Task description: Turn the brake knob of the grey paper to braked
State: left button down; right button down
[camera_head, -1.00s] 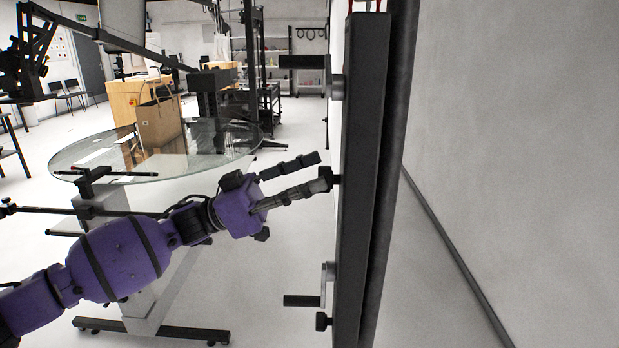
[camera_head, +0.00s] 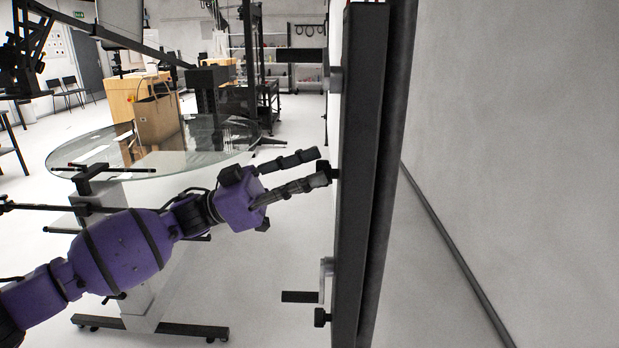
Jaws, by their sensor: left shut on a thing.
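My left gripper (camera_head: 318,168), on a purple arm, reaches in from the left to the dark upright post (camera_head: 362,120). Its fingers are shut on a small black knob (camera_head: 328,172) on the left face of the post. The fingers partly hide the knob, so its turn position cannot be read. My right gripper is out of view.
A round glass table (camera_head: 85,158) with a cardboard bag (camera_head: 158,118) stands behind my left arm. Another black handle (camera_head: 302,55) juts left from the post higher up. The floor between the table and the post is clear.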

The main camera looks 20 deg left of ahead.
pick_arm(q)
jog(key=m+g+y+b, duration=0.1)
jog(key=m+g, duration=0.1)
jog(key=m, duration=0.4)
jog(key=m+g+y+b, duration=0.1)
jog(key=m+g+b, duration=0.1)
jog(key=m, duration=0.5)
jog(key=r+m+g+y+b, duration=0.1)
jog(key=m+g, duration=0.2)
jog(key=m, duration=0.4)
jog(key=shift+w+a+y+b, duration=0.15)
jog(key=shift+w+y+b, duration=0.15)
jog(key=shift+w+b, duration=0.05)
jog(key=shift+r+m, duration=0.1)
jog(key=shift+m, duration=0.3)
jog(key=c, duration=1.8)
grip_release()
jog(key=shift+f, duration=0.3)
jog(key=a, duration=0.8)
jog(key=w+a, duration=0.1)
jog(key=a, duration=0.3)
jog(key=shift+w, duration=0.1)
